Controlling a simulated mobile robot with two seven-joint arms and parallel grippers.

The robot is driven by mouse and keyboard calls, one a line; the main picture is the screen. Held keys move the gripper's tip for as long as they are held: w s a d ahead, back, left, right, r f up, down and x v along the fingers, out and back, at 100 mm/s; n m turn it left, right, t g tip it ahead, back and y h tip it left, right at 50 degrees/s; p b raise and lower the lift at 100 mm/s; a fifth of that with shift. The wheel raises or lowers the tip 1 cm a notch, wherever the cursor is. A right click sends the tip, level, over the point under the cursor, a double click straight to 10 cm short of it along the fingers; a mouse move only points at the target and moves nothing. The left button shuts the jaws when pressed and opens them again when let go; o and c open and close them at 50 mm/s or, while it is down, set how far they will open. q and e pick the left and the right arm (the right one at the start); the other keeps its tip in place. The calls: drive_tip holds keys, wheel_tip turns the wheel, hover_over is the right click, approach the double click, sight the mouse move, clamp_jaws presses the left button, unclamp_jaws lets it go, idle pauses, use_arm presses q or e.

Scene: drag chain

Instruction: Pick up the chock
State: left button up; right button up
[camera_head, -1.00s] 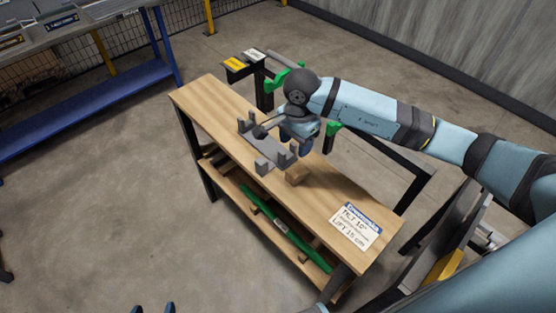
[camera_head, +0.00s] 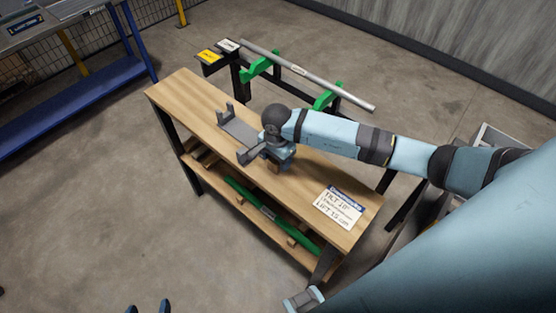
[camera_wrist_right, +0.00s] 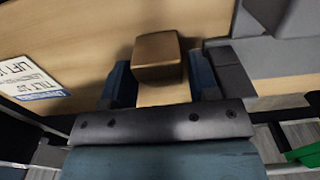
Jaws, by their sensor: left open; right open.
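The chock is a small brown wooden block (camera_wrist_right: 156,52). In the head view the chock (camera_head: 273,168) lies on the wooden bench, partly hidden by my right gripper (camera_head: 279,158). In the right wrist view my right gripper (camera_wrist_right: 161,82) is open, with one dark blue finger on each side of the chock's near end. The fingers do not visibly press on it. My left gripper (camera_head: 149,307) shows only its two separated fingertips at the bottom edge of the head view, open and far from the bench.
A grey bracket (camera_head: 238,129) stands on the bench (camera_head: 178,93) close to my right gripper. A white note (camera_head: 340,207) lies at the near end. Behind, a grey pipe (camera_head: 310,75) rests on green supports (camera_head: 262,66). A green bar (camera_head: 262,209) lies on the lower shelf.

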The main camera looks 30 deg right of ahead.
drive_tip(key=shift+f, duration=0.45)
drive_tip(key=shift+c, duration=0.4)
drive_tip(key=c, duration=0.6)
drive_tip(key=shift+r, duration=0.15)
wheel_tip(320, 180, up, 20)
drive_tip(key=b, duration=0.1)
